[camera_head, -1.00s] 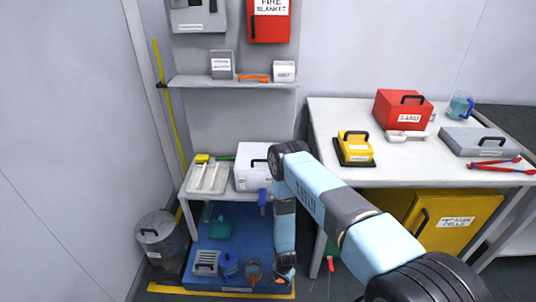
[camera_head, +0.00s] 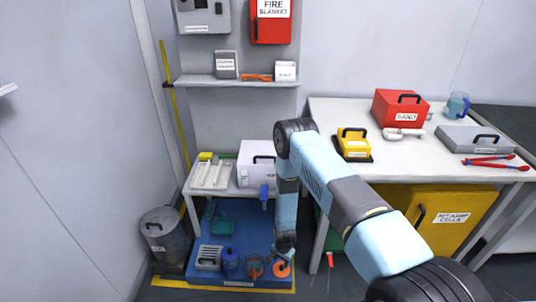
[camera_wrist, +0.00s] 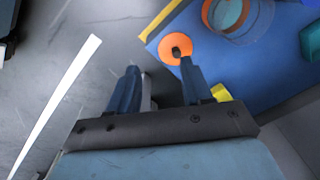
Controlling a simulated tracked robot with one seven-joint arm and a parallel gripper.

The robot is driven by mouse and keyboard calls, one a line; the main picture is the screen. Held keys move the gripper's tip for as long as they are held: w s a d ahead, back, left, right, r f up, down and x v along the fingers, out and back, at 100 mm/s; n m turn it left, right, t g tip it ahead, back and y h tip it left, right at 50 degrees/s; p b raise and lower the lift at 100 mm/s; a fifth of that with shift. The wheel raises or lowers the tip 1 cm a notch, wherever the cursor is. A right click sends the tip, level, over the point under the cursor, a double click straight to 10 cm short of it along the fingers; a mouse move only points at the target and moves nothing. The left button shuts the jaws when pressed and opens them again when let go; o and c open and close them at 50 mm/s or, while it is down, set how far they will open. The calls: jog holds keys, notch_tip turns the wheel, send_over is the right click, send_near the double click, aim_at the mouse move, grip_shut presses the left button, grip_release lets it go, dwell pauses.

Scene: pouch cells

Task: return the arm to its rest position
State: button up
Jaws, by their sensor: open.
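My arm reaches down past the front of the white table in the head view. My gripper (camera_head: 285,246) is low over the right front part of the blue mat (camera_head: 222,246). In the wrist view my gripper (camera_wrist: 160,76) has its two fingers apart, with nothing seen between them. An orange disc (camera_head: 284,270) lies on the mat just below the gripper. In the wrist view the disc (camera_wrist: 199,46) is beyond the right fingertip, with a small dark piece at its middle; I cannot tell whether the fingertip touches it.
An orange-and-blue round container (camera_head: 254,267), a blue jug (camera_head: 231,262) and a grey slotted box (camera_head: 208,257) stand beside the disc. A lidded bin (camera_head: 163,236) is at left. The white bench (camera_head: 455,176) and yellow cabinet (camera_head: 432,222) are close at right.

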jog(key=w+r+n, duration=0.1)
jog(key=w+r, duration=0.3)
jog(key=r, duration=0.4)
jog(key=w+r, duration=0.5)
jog(key=r, duration=0.2)
jog(key=w+d+r+n+t, duration=0.1)
jog(key=d+r, duration=0.2)
jog(key=r, duration=1.7)
jog(key=d+r+n+t, duration=0.1)
jog(key=d+r+n, duration=0.15)
jog(key=r, duration=1.75)
jog(key=s+d+r+t, duration=0.1)
jog(key=s+d+r, duration=0.3)
jog(key=s+r, duration=0.45)
jog(key=s+d+r+t, duration=0.1)
jog(key=s+d+r, duration=0.35)
jog(key=r, duration=0.75)
jog(key=s+d+r+n, duration=0.1)
jog(key=s+r, duration=0.2)
jog(key=s, duration=0.7)
jog(key=s+d+r+n+t, duration=0.1)
jog(key=s+r, duration=0.3)
jog(key=s, duration=0.7)
jog(key=shift+d, duration=0.75)
